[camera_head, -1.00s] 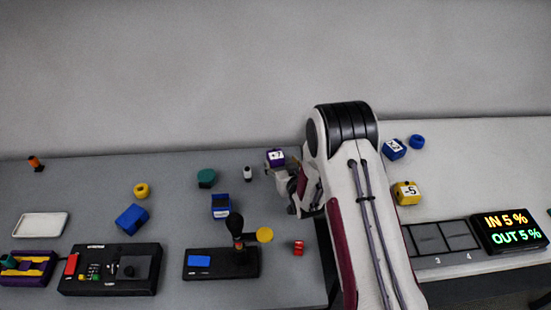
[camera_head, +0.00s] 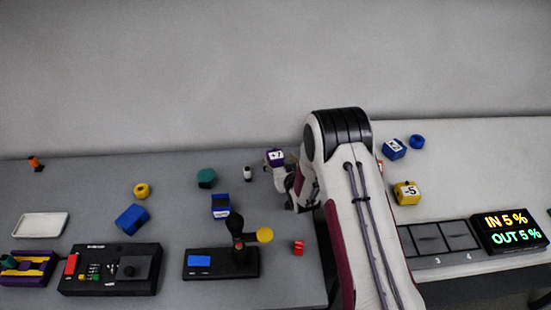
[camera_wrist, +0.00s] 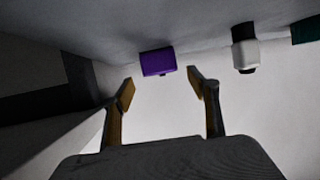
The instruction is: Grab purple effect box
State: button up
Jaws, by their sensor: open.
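The purple effect box (camera_head: 275,156) has a white label on its face and sits near the right end of the left grey table in the head view. In the wrist view the purple box (camera_wrist: 158,61) is just beyond the fingertips, between them and a little left of centre. My gripper (camera_wrist: 160,90) is open, its two yellow-tipped fingers apart with nothing between them. In the head view my gripper is mostly hidden by my arm and the box; its wrist part shows just right of and below the box.
A black-and-white cylinder (camera_head: 248,173) stands left of the purple box and also shows in the wrist view (camera_wrist: 245,50). Teal (camera_head: 206,178) and blue (camera_head: 220,206) pieces lie farther left. A black joystick-like device (camera_head: 222,263) and a red piece (camera_head: 298,247) are nearer the front.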

aim_at(276, 155)
jog(key=shift+x, duration=2.6)
jog(key=shift+a, duration=0.1)
jog(key=shift+r, duration=0.1)
jog(key=c, duration=1.3)
